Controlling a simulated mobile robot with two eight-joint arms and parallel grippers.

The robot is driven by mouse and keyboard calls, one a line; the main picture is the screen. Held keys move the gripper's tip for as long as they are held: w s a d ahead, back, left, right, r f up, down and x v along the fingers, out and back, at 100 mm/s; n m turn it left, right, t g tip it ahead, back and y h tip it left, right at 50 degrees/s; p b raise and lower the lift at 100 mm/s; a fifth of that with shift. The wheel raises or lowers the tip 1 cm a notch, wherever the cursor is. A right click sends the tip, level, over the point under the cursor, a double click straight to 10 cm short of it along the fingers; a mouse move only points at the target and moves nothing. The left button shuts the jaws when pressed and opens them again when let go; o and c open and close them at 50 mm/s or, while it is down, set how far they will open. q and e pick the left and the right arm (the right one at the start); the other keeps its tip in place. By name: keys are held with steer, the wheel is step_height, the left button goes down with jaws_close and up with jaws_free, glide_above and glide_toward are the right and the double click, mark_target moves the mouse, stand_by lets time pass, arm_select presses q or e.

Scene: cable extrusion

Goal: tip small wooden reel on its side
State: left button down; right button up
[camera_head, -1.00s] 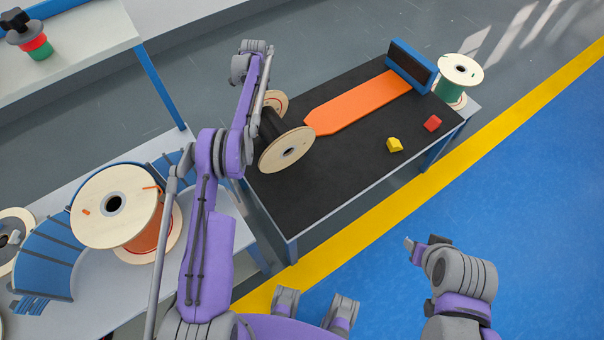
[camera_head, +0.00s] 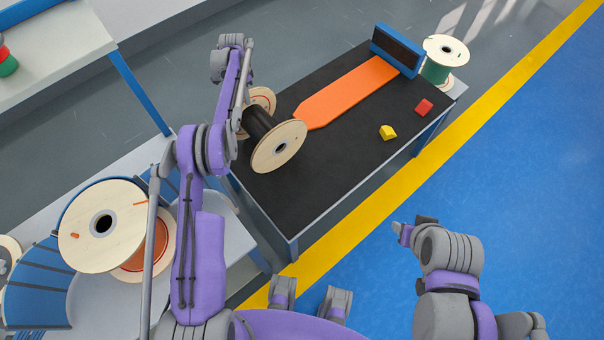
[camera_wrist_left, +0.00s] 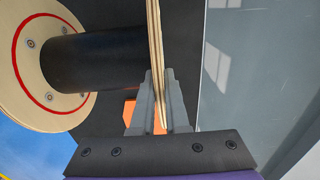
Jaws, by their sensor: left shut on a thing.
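The small wooden reel, with pale round flanges and a black wound core, is on the black-topped table (camera_head: 330,185). Its near flange (camera_head: 279,146) faces my head camera, and its axle lies roughly level, so the reel looks to be on its side. In the left wrist view, my left gripper (camera_wrist_left: 159,100) is shut on the edge of one flange (camera_wrist_left: 154,40); the other flange (camera_wrist_left: 32,70) is at the left. In the head view my left arm hides these fingers. My right gripper (camera_head: 408,228) is away from the table, over the blue floor; its jaw gap is unclear.
An orange paddle-shaped strip (camera_head: 345,95) runs to a blue-framed block (camera_head: 397,50). A yellow block (camera_head: 388,132) and a red block (camera_head: 424,107) lie to the right. A green-wound reel (camera_head: 440,60) stands behind. A large orange-wound reel (camera_head: 103,224) is at left.

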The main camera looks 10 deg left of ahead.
arm_select(q)
steer(key=shift+a, duration=0.15)
steer(key=shift+r, duration=0.45)
steer(key=shift+a+p, duration=0.1)
steer(key=shift+p, duration=0.2)
stand_by(0.5)
steer(key=shift+w+a+p, duration=0.2)
steer(key=shift+a+p, duration=0.05)
steer(key=shift+p, duration=0.05)
steer(key=shift+f, duration=0.6)
stand_by(1.0)
